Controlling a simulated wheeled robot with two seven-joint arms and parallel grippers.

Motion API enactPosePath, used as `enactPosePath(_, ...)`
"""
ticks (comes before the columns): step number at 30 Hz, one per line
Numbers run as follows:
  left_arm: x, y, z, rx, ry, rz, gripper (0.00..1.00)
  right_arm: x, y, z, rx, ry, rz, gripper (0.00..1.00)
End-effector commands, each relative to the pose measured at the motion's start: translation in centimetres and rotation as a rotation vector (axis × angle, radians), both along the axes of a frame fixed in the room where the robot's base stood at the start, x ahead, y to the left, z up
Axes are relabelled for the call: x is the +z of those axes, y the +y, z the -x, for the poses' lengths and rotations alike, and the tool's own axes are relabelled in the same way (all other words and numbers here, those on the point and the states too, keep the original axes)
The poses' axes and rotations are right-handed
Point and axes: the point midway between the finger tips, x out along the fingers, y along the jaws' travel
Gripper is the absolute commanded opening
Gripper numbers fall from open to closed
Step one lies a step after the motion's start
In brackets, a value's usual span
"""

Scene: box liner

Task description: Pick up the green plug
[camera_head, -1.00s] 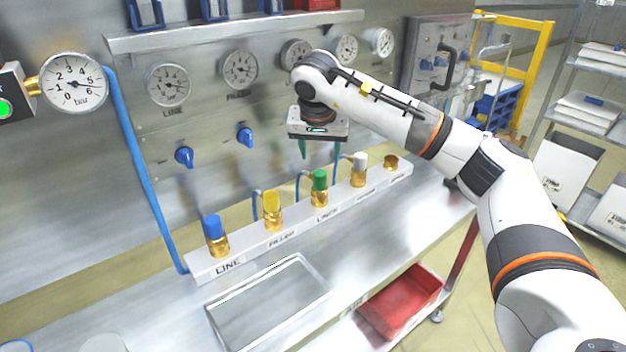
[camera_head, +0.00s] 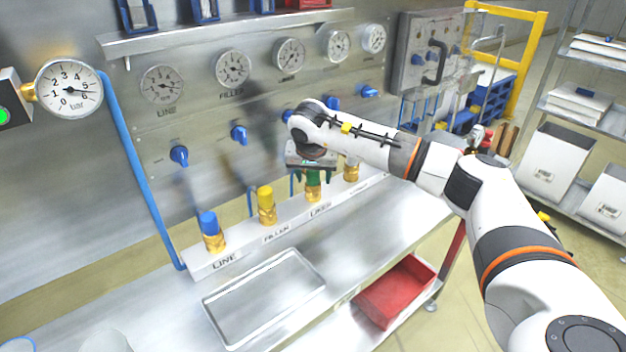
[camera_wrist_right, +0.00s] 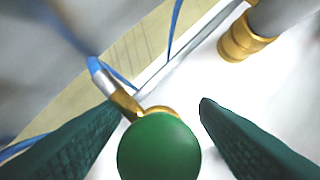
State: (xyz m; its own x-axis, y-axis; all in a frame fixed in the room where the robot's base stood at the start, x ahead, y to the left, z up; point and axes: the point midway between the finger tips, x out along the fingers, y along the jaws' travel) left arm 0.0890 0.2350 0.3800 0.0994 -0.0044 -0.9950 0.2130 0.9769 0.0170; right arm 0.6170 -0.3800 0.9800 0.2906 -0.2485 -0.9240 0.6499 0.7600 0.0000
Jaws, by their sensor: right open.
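The green plug (camera_head: 313,180) sits upright in a brass fitting on the white labelled rail, its top partly hidden by my right gripper. In the right wrist view its round green top (camera_wrist_right: 158,148) is at the bottom middle. My right gripper (camera_head: 312,176) is directly above and around the plug. In the right wrist view its two dark green fingers (camera_wrist_right: 165,112) stand apart, one on each side of the plug, with a gap showing at least on the right. My left gripper is not in view.
A yellow plug (camera_head: 266,198) and a blue plug (camera_head: 208,222) stand in fittings to the left on the rail (camera_head: 240,254); a grey one (camera_head: 351,167) is close on the right. An empty metal tray (camera_head: 262,296) lies on the bench. Gauges and blue valves line the wall panel.

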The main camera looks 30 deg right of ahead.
Motion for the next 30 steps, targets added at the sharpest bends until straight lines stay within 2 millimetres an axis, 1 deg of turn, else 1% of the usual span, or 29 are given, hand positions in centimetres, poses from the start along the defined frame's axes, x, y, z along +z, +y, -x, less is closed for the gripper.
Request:
enactPosePath(2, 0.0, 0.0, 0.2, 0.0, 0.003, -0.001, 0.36, 0.0, 0.0, 0.0, 0.001, 0.0, 0.0, 0.54)
enactPosePath(10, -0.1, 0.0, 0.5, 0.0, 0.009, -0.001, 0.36, 0.0, 0.0, 0.0, 0.001, 0.0, 0.0, 0.1)
enactPosePath(17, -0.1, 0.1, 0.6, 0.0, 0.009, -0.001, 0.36, 0.2, 0.0, 0.0, 0.0, -0.001, 0.0, 0.09)
enactPosePath(20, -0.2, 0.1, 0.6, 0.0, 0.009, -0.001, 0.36, 0.9, 0.0, -0.1, 0.0, -0.004, 0.0, 0.09)
enactPosePath(23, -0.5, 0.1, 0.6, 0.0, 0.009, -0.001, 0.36, 2.6, 0.0, -0.1, 0.001, -0.006, -0.001, 0.09)
enactPosePath(30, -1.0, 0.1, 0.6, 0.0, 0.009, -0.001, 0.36, 7.4, 0.0, -0.1, 0.0, -0.004, 0.0, 0.09)
